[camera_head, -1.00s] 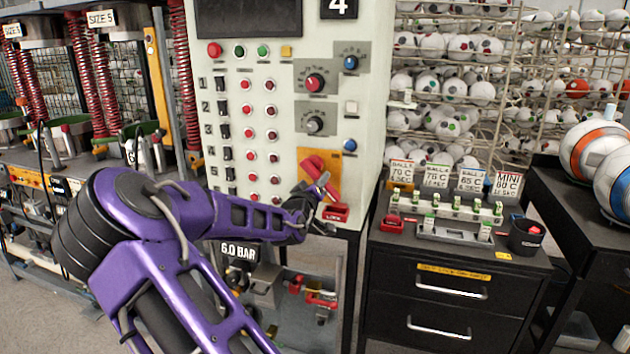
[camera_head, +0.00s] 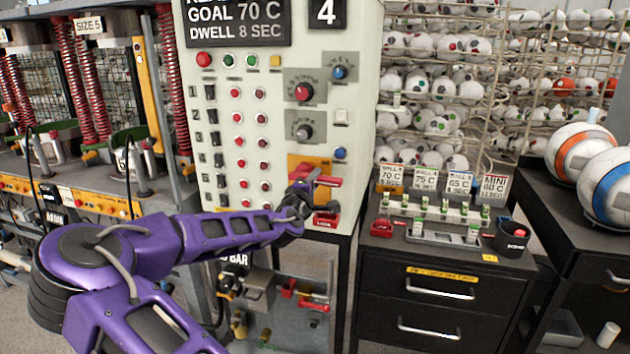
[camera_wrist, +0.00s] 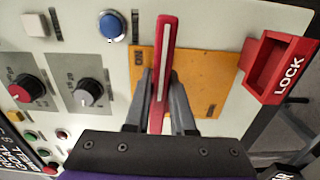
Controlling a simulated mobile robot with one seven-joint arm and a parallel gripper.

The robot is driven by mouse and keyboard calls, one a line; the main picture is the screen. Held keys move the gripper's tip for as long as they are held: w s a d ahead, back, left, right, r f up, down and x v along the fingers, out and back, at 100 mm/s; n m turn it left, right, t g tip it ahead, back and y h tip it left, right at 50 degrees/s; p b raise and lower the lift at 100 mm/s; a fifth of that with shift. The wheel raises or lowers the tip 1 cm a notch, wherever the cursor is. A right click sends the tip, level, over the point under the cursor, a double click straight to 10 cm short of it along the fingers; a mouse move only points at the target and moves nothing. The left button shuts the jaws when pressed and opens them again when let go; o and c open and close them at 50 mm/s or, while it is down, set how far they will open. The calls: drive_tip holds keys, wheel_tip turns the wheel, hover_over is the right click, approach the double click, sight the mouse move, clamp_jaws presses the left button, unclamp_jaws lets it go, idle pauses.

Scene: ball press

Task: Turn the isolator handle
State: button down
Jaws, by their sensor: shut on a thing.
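The red isolator handle (camera_head: 329,181) sits on an orange plate (camera_head: 296,160) low on the pale control cabinet. In the head view it lies nearly level, pointing right. My gripper (camera_head: 310,184) reaches it from the left. In the wrist view the handle (camera_wrist: 165,45) stands upright between the two fingers of my gripper (camera_wrist: 163,85), which is shut on it. The orange plate (camera_wrist: 210,85) runs crosswise behind it.
A red LOCK box (camera_head: 326,220) is just below the handle. Knobs (camera_head: 304,92) and a blue button (camera_head: 340,153) lie above. A black drawer unit (camera_head: 420,300) with a small rack stands to the right. A press (camera_head: 110,120) stands at left.

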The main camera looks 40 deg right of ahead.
drive_tip(key=shift+n, duration=0.3)
drive_tip(key=c, duration=0.8)
unclamp_jaws()
drive_tip(key=shift+o, duration=0.2)
drive_tip(key=v, duration=1.7)
drive_tip(key=shift+s, duration=0.2)
drive_tip(key=shift+a, duration=0.15)
